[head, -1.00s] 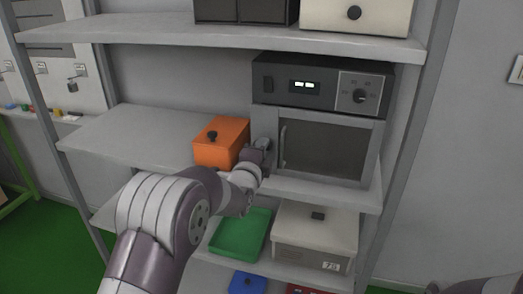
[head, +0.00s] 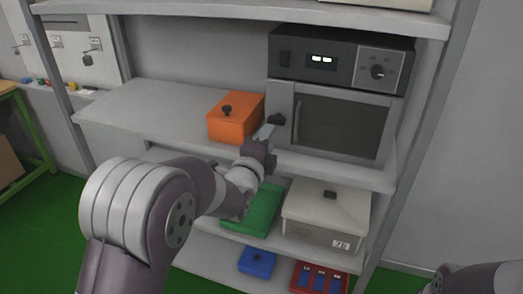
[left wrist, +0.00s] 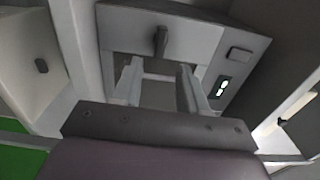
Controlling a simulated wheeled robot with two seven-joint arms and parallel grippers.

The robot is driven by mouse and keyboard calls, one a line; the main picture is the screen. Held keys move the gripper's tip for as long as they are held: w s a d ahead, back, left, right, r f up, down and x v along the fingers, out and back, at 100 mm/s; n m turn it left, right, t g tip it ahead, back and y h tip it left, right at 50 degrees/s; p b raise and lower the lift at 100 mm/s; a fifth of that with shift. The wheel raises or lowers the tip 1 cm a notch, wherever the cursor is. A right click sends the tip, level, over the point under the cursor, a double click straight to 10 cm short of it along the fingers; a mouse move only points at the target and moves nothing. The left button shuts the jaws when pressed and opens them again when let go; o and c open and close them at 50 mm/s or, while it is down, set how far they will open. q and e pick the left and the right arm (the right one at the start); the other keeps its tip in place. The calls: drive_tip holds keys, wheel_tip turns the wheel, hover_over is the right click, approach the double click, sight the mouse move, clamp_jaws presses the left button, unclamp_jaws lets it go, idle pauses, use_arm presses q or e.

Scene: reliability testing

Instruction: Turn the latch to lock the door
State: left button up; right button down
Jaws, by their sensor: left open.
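The grey oven-like unit (head: 285,162) stands on the middle shelf, its windowed door (head: 342,126) closed flush. A small dark latch (head: 277,119) sits on the narrow panel left of the door. In the left wrist view the latch (left wrist: 160,41) is a dark lever standing upright in the picture on a light grey plate. My left gripper (head: 268,131) is just in front of and below the latch in the head view. Its two fingers (left wrist: 159,84) are apart and empty, with the latch beyond their tips, roughly centred between them. My right gripper is not visible.
An orange lidded box (head: 235,118) stands close left of the unit, near my left gripper. Below are a green tray (head: 262,213), a beige box (head: 325,216) and a blue box (head: 257,260). The middle shelf (head: 150,115) is clear at left.

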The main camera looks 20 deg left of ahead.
use_arm(q)
drive_tip(key=s, duration=0.4)
drive_tip(key=shift+s+a, duration=0.1)
drive_tip(key=shift+s, duration=0.2)
